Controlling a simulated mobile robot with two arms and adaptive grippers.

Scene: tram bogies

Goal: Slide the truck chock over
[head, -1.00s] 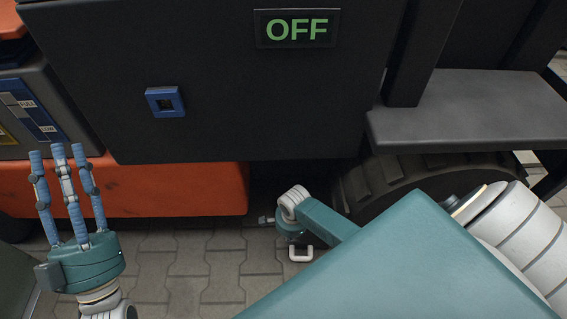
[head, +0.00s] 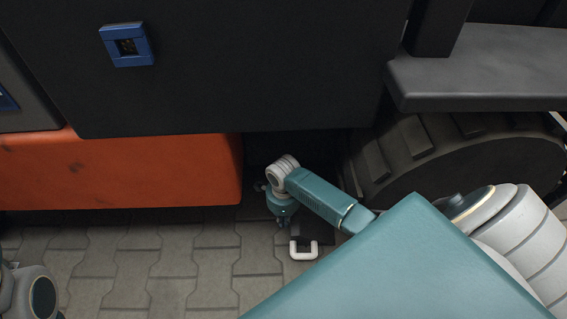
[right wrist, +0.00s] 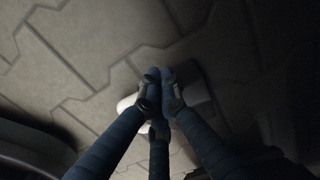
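The truck chock shows mainly by its white U-shaped handle (head: 303,254), low on the paving in front of the dark wheel. Its dark body is hard to make out in the shadow. My right gripper (head: 284,224) points down just behind and left of the handle in the head view. In the right wrist view, its blue fingers (right wrist: 160,85) are drawn together in front of the pale handle (right wrist: 200,88). I cannot tell whether they touch it. My left gripper is out of view.
The big treaded wheel (head: 450,165) stands at the right under a grey step (head: 480,80). A dark cabinet (head: 240,70) and an orange beam (head: 120,170) overhang the far side. Open paving (head: 150,265) lies to the left of the handle.

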